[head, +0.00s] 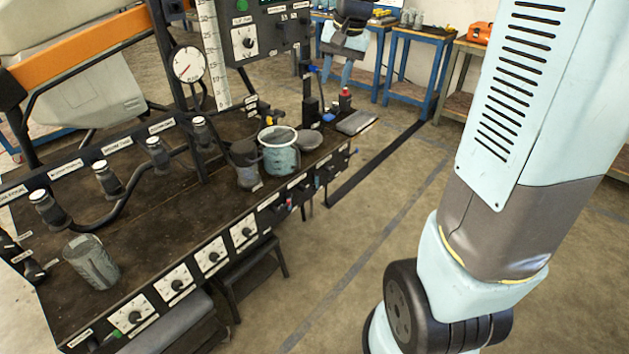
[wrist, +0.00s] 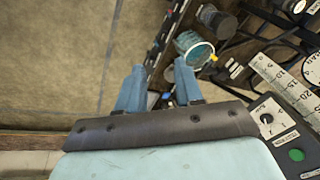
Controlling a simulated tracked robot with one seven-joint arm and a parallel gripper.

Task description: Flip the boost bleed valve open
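I cannot tell for sure which fitting is the boost bleed valve; the labels are too small to read. Candidates are a blue-handled fitting (head: 314,69) on a dark upright at the bench's right end, a yellow-handled fitting (head: 266,113) behind the teal tub, and small blue levers (head: 354,151) along the front edge. My gripper (head: 338,74) hangs in the air beyond the bench's right end. In the wrist view my gripper (wrist: 158,66) has its two blue fingers apart and nothing between them. The bench edge lies beyond the fingers.

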